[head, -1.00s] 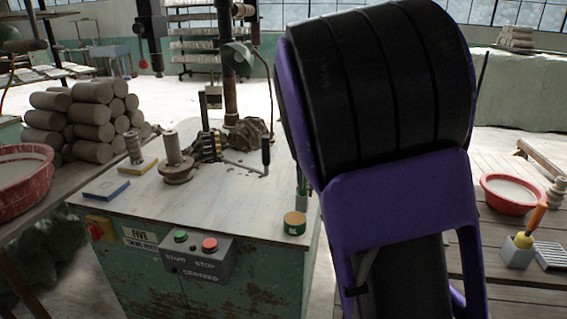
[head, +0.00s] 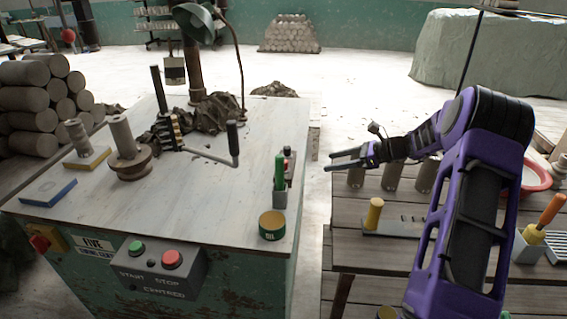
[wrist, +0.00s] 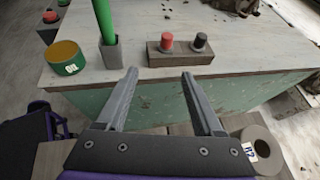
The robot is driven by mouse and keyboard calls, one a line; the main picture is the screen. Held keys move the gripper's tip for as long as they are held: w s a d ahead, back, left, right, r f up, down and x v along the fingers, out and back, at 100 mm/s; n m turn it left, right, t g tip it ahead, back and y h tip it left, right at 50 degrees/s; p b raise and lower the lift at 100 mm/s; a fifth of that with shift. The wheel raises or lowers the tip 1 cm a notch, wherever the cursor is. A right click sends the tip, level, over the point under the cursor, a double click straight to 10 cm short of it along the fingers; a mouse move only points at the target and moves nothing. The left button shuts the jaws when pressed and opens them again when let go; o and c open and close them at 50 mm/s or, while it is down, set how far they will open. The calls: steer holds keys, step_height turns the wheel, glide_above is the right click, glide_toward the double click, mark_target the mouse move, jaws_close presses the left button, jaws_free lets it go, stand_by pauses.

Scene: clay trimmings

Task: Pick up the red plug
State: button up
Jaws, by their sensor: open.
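The red plug (wrist: 167,42) stands upright at the left end of a small brown block (wrist: 180,58) on the worktable, beside a black plug (wrist: 199,41). In the head view the block (head: 290,168) is small and partly hidden behind a green stick, so the red plug is hard to make out there. My gripper (head: 330,161) is open and empty, with its fingers pointing left toward the worktable's right side. In the wrist view the two fingertips (wrist: 159,74) are apart, appearing just below the block, and do not touch it.
The green stick in a grey holder (wrist: 112,50) and the oil tin (wrist: 66,58) stand left of the block in the wrist view. A crank handle (head: 233,140) stands nearby. Grey cylinders (head: 391,176) stand on the slatted table below my arm.

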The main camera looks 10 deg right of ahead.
steer(key=d, duration=0.1)
steer(key=b, duration=0.2)
glide_toward(288, 170)
steer(key=shift+m+t, duration=0.4)
steer(key=x, duration=0.3)
steer(key=r+x, duration=0.1)
steer(key=x, duration=0.2)
steer(key=a+x, duration=0.1)
steer(key=x, duration=0.2)
steer(key=shift+r, duration=0.4)
jaws_close()
